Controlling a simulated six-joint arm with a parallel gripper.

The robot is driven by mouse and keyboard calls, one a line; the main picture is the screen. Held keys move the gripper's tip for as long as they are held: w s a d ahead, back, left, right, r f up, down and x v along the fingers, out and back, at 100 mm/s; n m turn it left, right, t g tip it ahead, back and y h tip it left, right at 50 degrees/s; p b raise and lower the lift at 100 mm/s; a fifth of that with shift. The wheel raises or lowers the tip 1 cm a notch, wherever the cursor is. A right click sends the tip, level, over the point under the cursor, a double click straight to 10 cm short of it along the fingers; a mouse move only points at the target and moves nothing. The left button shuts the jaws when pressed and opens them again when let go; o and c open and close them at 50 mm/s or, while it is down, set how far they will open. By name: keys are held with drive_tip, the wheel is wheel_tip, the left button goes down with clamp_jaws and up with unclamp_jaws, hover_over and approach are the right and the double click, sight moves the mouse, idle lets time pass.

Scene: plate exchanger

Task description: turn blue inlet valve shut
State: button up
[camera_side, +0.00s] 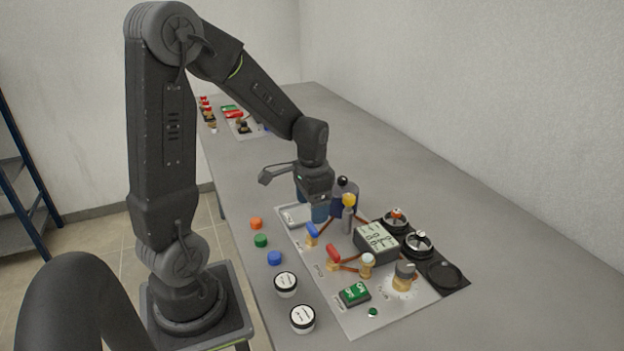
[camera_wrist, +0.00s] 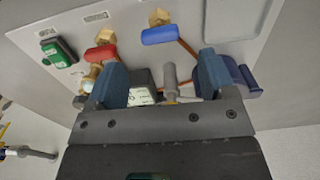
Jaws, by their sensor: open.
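The blue inlet valve has a blue lever handle (camera_side: 312,231) on a brass body, with a copper pipe running from it. In the wrist view the blue handle (camera_wrist: 166,36) lies crosswise, just beyond the fingertips and between their lines. My gripper (camera_side: 319,212) is above the panel, close to the valve in the side view. Its blue fingers (camera_wrist: 161,62) are spread apart with nothing held between them. I cannot tell the exact height gap between fingertips and handle. The red valve handle (camera_side: 333,252) is beside the blue one and also shows in the wrist view (camera_wrist: 100,54).
A grey display box (camera_side: 376,241), a green switch (camera_side: 355,293) and a knob (camera_side: 404,275) are on the panel. Coloured caps and two white-topped jars (camera_side: 302,318) line the panel's left side.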

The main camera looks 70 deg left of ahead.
wheel_tip(320, 180, up, 8)
idle(0.5)
drive_tip(key=s+d+r+t, duration=0.2)
drive_tip(key=s+d+r, duration=0.1)
drive_tip(key=d, duration=0.5)
drive_tip(key=s+d+r+t, duration=0.3)
drive_tip(key=s+d, duration=0.3)
drive_tip(key=d, duration=0.2)
drive_tip(key=shift+t, duration=0.3)
drive_tip(key=shift+w, duration=0.1)
drive_tip(key=shift+c, duration=0.3)
